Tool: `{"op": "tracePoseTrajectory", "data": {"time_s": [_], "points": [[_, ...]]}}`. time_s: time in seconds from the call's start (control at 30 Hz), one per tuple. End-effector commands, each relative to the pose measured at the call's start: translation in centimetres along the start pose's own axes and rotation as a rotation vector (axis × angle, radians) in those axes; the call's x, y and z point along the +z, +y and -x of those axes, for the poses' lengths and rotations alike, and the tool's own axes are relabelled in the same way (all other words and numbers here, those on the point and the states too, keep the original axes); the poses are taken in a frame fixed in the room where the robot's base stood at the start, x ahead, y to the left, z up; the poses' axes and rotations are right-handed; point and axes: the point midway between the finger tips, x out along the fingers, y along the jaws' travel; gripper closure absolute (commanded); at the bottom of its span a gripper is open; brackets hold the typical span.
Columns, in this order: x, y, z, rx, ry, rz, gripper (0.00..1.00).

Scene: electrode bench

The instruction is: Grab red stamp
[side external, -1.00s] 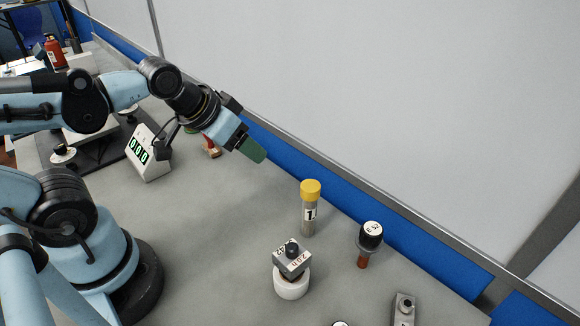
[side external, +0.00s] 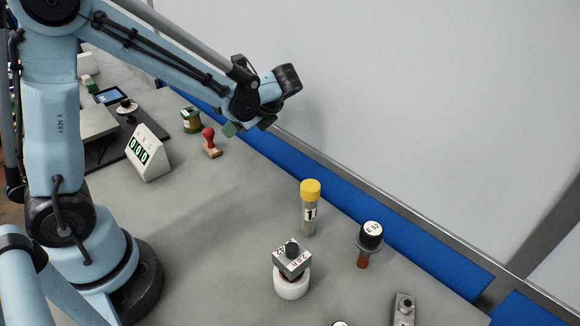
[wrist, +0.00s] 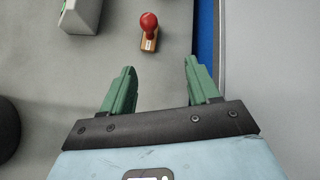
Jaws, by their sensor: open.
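The red stamp (side external: 209,139) has a round red knob on a small wooden base and stands upright on the grey bench near the back wall. In the wrist view the red stamp (wrist: 149,27) shows ahead of my gripper, between the lines of the two fingers. My gripper (wrist: 158,72) has green fingers spread apart, with nothing between them. In the side view my gripper (side external: 229,129) is just right of and slightly above the stamp; its far finger is hidden. No contact with the stamp shows.
A white display block reading 000 (side external: 148,152) stands left of the stamp. A green-and-brown spool-like item (side external: 191,120) sits behind it. The blue wall edge (side external: 350,212) runs alongside.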

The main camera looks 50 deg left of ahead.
Motion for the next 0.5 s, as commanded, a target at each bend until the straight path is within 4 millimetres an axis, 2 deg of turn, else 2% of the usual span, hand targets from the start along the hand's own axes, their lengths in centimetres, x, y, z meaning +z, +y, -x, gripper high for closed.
{"op": "tracePoseTrajectory", "data": {"time_s": [0.2,0.5], "points": [[-0.8,-0.7,-1.9,0.112,-0.203,-0.258,0.40],[-1.1,-0.5,-2.9,0.190,-0.292,-0.377,0.40]]}}
